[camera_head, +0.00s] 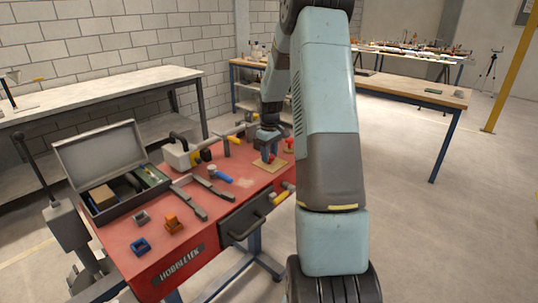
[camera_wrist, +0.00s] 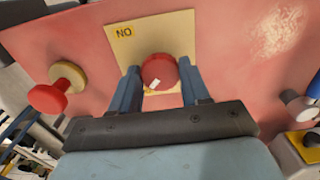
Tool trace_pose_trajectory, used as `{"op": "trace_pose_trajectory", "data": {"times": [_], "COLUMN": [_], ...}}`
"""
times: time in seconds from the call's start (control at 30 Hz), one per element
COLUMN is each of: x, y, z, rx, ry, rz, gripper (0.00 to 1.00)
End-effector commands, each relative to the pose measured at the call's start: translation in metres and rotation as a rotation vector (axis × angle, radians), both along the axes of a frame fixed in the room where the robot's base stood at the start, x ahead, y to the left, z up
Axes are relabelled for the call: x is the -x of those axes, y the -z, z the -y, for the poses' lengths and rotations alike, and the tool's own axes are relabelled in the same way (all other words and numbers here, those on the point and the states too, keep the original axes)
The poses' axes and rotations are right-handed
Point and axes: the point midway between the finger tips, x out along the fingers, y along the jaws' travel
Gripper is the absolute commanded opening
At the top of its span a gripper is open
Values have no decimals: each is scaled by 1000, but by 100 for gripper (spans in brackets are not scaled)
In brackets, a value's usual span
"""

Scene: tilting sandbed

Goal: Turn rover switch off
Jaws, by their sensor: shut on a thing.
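The rover switch is a round red knob (camera_wrist: 160,71) with a short white mark, set on a cream square plate (camera_wrist: 178,28). The plate carries a yellow label (camera_wrist: 124,32) with the letters ON upside down in the wrist view. My gripper (camera_wrist: 159,78) has one blue-grey finger on each side of the knob and is shut on it. In the head view my gripper (camera_head: 268,154) points down at the plate (camera_head: 267,166) on the red workbench (camera_head: 110,236); the knob is hard to make out there.
A second red knob on a cream base stands close by, in the head view (camera_head: 289,146) and the wrist view (camera_wrist: 50,95). An open grey toolbox (camera_head: 105,165), a blue-handled tool (camera_head: 218,174) and other tools lie on the bench.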

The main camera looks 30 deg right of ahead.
Motion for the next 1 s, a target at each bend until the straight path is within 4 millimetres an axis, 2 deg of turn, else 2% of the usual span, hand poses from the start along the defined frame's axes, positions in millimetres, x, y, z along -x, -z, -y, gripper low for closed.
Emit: {"op": "trace_pose_trajectory", "data": {"times": [0.07,0.1,0.33,0.67,0.77,1.0], "x": [-2,-2,-1,-1,-1,-1], "y": [-1,-1,-1,-4,-14,-58], "z": [0,0,0,0,0,0], "rx": [2,2,0,0,0,2], "ry": [-1,-1,0,1,1,0], "rz": [7,7,3,2,3,5], "gripper": [16,49,71,72,72,72]}}
